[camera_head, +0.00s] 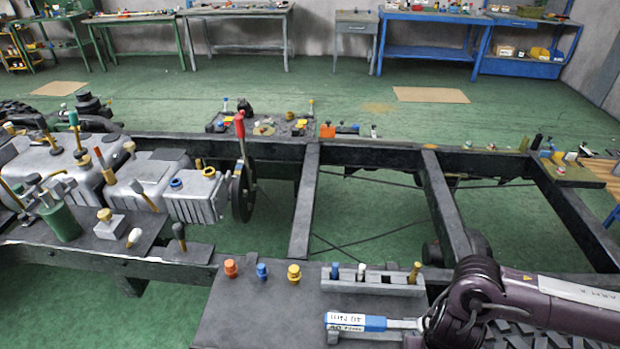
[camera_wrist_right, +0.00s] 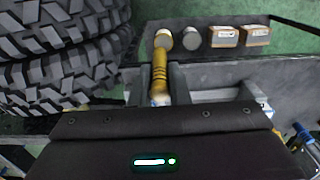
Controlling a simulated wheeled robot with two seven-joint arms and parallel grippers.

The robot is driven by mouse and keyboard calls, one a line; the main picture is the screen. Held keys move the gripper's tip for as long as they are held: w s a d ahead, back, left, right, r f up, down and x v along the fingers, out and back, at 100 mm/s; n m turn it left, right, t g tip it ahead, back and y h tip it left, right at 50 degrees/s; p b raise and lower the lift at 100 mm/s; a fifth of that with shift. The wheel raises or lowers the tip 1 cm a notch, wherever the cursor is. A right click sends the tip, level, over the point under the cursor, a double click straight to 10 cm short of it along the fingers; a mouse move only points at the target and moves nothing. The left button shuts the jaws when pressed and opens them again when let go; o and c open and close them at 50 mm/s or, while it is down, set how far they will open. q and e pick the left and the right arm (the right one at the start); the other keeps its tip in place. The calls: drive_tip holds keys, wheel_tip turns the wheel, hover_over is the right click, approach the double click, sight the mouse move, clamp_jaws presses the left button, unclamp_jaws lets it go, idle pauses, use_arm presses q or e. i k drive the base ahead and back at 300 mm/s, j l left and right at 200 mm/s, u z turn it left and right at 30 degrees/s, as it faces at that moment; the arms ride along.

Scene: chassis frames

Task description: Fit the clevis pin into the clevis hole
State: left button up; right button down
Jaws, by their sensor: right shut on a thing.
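My right arm comes in from the lower right in the head view, with its wrist low by the front plate; its fingertips are not clear there. In the right wrist view my right gripper (camera_wrist_right: 160,82) is shut on a yellow banded pin (camera_wrist_right: 158,68), which looks like the clevis pin. A pale end of it shows near the gripper body. I cannot make out the clevis hole in either view. A grey rack (camera_head: 375,286) on the front plate holds several small pins, among them a yellow-topped one (camera_head: 416,270) at its right end. My left gripper is not in view.
Orange, blue and yellow knobs stand on that plate. Big tyres (camera_wrist_right: 60,40) are close at left in the wrist view. Two small boxes (camera_wrist_right: 224,36) sit beyond the pin.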

sight(41, 141)
drive_tip(key=u, duration=1.75)
drive_tip(key=i+j+u, duration=0.3)
drive_tip(key=i, duration=0.55)
drive_tip(key=i+u, duration=0.25)
drive_tip(key=i, duration=0.6)
drive_tip(key=i+z, duration=0.15)
drive_tip(key=i, duration=0.4)
drive_tip(key=i+j+z, duration=0.2)
drive_tip(key=i, duration=0.35)
drive_tip(key=i+j+z, duration=0.15)
drive_tip(key=i, duration=0.4)
